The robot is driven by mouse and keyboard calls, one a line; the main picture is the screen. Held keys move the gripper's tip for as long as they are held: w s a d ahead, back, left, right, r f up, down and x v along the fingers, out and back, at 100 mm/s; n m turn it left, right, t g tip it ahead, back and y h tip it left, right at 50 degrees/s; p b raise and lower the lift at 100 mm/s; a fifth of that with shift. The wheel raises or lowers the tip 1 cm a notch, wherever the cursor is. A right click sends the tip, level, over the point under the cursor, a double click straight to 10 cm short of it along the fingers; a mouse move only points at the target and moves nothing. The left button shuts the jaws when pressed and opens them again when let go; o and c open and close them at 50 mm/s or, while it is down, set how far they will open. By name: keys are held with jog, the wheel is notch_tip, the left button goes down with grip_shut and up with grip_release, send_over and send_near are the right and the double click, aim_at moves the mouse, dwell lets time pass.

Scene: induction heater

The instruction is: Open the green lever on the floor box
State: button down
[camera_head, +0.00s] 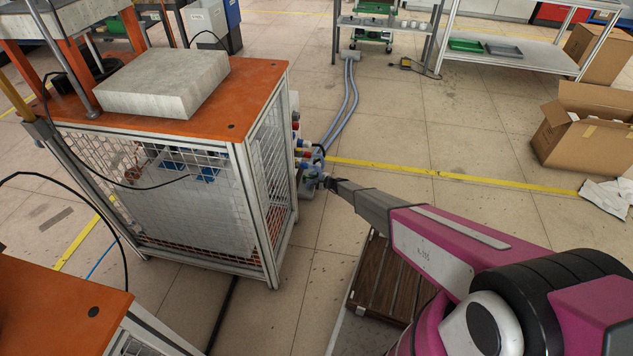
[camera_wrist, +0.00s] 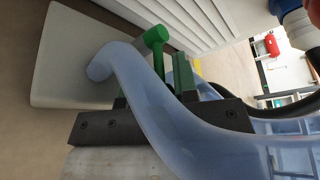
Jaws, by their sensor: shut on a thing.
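The green lever (camera_wrist: 157,40) shows in the wrist view, with a rounded end and a stem running down between my gripper's fingers. A second, flat green piece (camera_wrist: 183,75) stands just right of it. My gripper (camera_wrist: 168,90) is shut on the green lever; a pale blue translucent hose (camera_wrist: 150,95) crosses in front and hides part of the fingers and the grip. In the head view, my gripper (camera_head: 326,181) reaches low beside the wire-mesh cabinet, at the grey floor box (camera_head: 308,187). The lever is too small to make out there.
The mesh cabinet (camera_head: 270,165) with an orange top stands directly left of my gripper. Blue hoses (camera_head: 348,105) run along the floor behind it. A brown slatted platform (camera_head: 380,280) lies below my arm.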

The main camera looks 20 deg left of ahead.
dwell(0.4)
jog(key=c, duration=1.2)
grip_release()
jog(key=shift+c, duration=0.2)
jog(key=shift+d, duration=0.1)
jog(key=v, duration=1)
jog(key=shift+d, duration=0.25)
jog(key=shift+s, duration=0.15)
